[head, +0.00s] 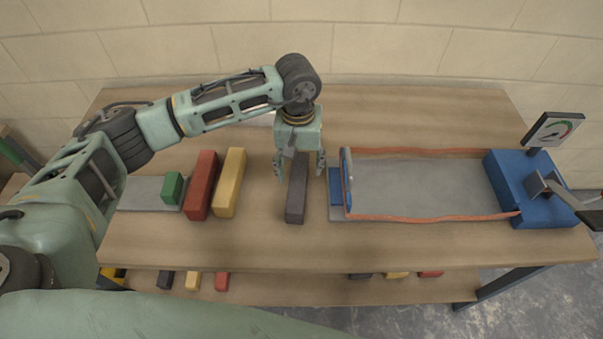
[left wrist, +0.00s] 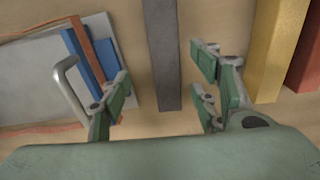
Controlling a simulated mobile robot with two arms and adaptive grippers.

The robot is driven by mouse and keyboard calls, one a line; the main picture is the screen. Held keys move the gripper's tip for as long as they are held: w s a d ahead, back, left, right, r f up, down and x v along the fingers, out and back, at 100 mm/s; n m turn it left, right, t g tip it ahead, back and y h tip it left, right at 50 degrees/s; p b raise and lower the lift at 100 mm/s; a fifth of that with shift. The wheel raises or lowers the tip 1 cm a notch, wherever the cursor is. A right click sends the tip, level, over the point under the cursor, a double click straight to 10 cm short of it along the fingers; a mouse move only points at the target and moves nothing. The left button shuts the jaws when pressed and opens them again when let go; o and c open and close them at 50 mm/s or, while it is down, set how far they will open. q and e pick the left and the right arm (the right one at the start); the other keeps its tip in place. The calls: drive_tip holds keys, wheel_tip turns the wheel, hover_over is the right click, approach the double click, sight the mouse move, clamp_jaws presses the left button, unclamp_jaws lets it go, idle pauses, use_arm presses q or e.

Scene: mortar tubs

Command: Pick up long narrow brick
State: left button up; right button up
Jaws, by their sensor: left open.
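A long narrow dark grey brick (head: 296,190) lies on the wooden table, its length running from front to back. Beside it to the left lie a long yellow brick (head: 229,182) and a long red brick (head: 201,185). My left gripper (head: 299,168) is open and empty above the grey brick, with one finger to each side of it. In the left wrist view the grey brick (left wrist: 162,55) shows between the open fingers, apart from both. The yellow brick (left wrist: 276,50) is at the right there. My right gripper is not in view.
A small green block (head: 173,187) sits on a grey plate at the left. Small bricks lie on a lower shelf. The table front is clear.

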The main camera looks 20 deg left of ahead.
sight(298, 180)
use_arm(q)
drive_tip(key=f, duration=0.1)
drive_tip(key=w+f, duration=0.1)
drive_tip(key=f+p, duration=0.1)
drive_tip(key=shift+w+a, duration=0.25)
drive_tip(key=shift+w, duration=0.15)
drive_tip(key=shift+s+a+f+p, duration=0.2)
drive_tip(key=shift+s+f+p, duration=0.8)
drive_tip(key=shift+f+p, duration=0.1)
drive_tip(key=shift+w+f, duration=0.2)
drive_tip(key=shift+f, duration=0.4)
drive_tip(key=shift+w+f, duration=0.2)
drive_tip(key=shift+f, duration=0.65)
drive_tip(key=shift+s, duration=0.1)
drive_tip(key=shift+r, duration=0.1)
drive_tip(key=shift+c, duration=0.7)
drive_tip(key=c, duration=1.1)
clamp_jaws()
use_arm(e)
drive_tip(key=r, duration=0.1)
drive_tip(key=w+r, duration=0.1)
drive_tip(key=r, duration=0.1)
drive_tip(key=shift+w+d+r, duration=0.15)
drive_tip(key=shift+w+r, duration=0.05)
use_arm(q)
drive_tip(key=shift+d, duration=0.1)
